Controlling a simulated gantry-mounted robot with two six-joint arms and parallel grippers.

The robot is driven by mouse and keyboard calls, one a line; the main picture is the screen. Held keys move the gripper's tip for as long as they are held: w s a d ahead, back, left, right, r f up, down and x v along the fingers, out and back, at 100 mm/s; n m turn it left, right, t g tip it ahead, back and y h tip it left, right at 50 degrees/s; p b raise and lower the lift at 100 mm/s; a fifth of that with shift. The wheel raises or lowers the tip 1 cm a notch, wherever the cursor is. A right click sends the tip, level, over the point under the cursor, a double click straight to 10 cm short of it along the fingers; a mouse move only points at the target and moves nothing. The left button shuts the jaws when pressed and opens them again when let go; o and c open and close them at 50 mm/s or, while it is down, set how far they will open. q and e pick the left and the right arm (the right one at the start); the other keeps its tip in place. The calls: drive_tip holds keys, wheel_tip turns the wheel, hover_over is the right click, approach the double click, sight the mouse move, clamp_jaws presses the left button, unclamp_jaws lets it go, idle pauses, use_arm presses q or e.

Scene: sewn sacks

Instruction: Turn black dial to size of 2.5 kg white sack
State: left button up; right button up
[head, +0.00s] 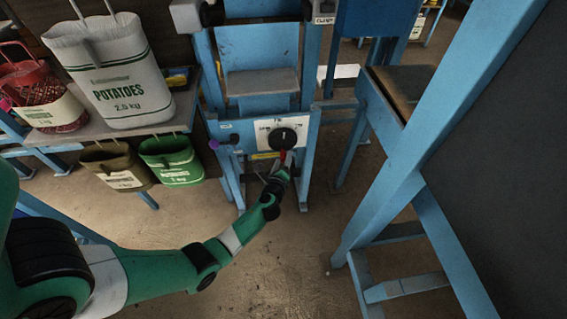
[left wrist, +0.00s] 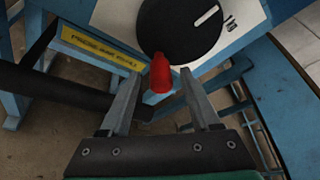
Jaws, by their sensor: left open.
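The black dial (head: 283,138) sits on a white scale plate on the front of the blue machine. In the left wrist view the dial (left wrist: 182,27) shows large, with a white pointer line toward its upper right. My left gripper (head: 284,162) is just below the dial; in the left wrist view its fingers (left wrist: 160,88) are apart. A red tip (left wrist: 160,74) shows between and beyond the fingers, just below the dial. I cannot tell whether the fingers touch it. The white sack (head: 112,72), printed POTATOES 2.5 kg, stands on the shelf at left. My right gripper is not in view.
A red mesh sack (head: 46,96) stands beside the white sack. A brown sack (head: 117,166) and a green sack (head: 171,160) hang below the shelf. A purple knob (head: 214,144) is left of the dial. A blue frame (head: 440,125) stands at right.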

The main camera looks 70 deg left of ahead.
use_arm(q)
drive_tip(key=shift+w+a, duration=0.45)
drive_tip(key=shift+a, duration=0.2)
drive_tip(key=shift+s+d+f, duration=0.1)
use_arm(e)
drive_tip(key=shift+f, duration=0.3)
use_arm(q)
drive_tip(key=shift+c, duration=0.5)
clamp_jaws()
drive_tip(key=shift+w+d+r+n+t+y, duration=0.15)
drive_tip(key=shift+w+n+t, duration=0.25)
drive_tip(key=shift+n, duration=0.5)
drive_tip(key=shift+w+d+n+t+y, duration=0.1)
drive_tip(key=shift+w+n+t+y, duration=0.2)
drive_tip(key=shift+n+t, duration=0.45)
drive_tip(key=shift+w+d+r+n+t+y, duration=0.15)
drive_tip(key=shift+w+n+t, duration=0.2)
drive_tip(key=shift+n, duration=0.7)
drive_tip(key=shift+a+f, duration=0.1)
